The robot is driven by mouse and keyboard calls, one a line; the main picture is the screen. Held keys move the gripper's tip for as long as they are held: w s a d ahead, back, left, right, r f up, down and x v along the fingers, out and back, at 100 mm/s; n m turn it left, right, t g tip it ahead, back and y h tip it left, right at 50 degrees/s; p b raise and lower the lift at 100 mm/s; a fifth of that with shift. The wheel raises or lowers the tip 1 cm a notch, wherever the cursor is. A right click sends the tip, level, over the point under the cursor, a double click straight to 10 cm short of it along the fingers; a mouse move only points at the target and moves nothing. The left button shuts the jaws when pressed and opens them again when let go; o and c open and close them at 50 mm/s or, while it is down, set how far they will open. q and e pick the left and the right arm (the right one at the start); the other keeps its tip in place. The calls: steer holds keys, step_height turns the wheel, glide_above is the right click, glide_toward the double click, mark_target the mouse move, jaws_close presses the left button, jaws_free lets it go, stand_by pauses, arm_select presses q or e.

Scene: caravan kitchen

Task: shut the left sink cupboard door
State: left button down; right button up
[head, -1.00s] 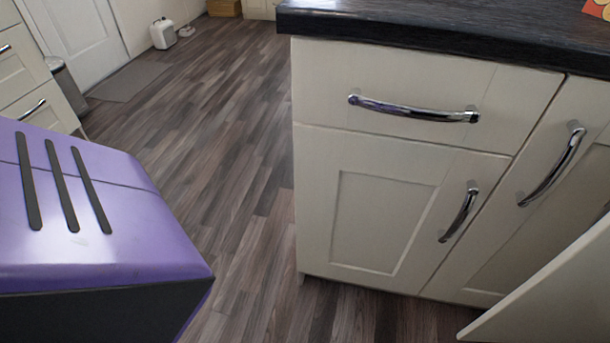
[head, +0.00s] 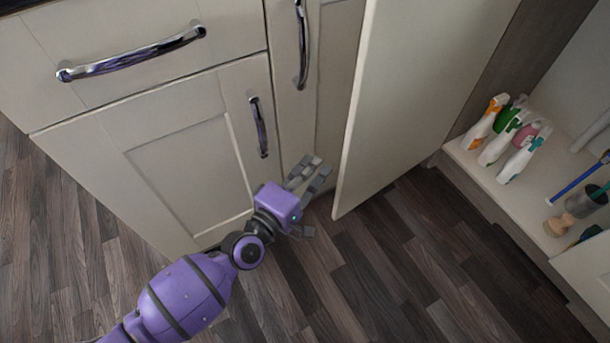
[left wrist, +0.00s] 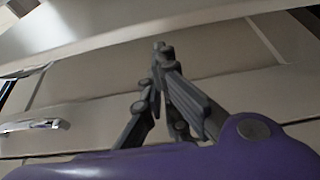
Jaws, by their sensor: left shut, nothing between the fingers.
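The left sink cupboard door (head: 420,95) is a cream panel standing wide open, swung towards the fronts on the left. Its inner face shows in the head view; its outer face is hidden there. My left gripper (head: 318,172) is just left of the door's free edge, low down, between the door and the neighbouring fronts. I cannot tell whether it touches the door. In the left wrist view my gripper (left wrist: 162,48) has its fingers together with nothing held, under a pale panel edge across the top. My right gripper is not in view.
The open cupboard shelf (head: 482,178) holds several spray bottles (head: 515,145) and brushes. Left are a drawer with a chrome handle (head: 130,52) and a closed cupboard front (head: 180,170). A pale panel (head: 588,262) shows at the right edge. Wooden floor (head: 430,270) before the cupboard is clear.

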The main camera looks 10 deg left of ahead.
arm_select(q)
steer(key=shift+x, duration=2.05)
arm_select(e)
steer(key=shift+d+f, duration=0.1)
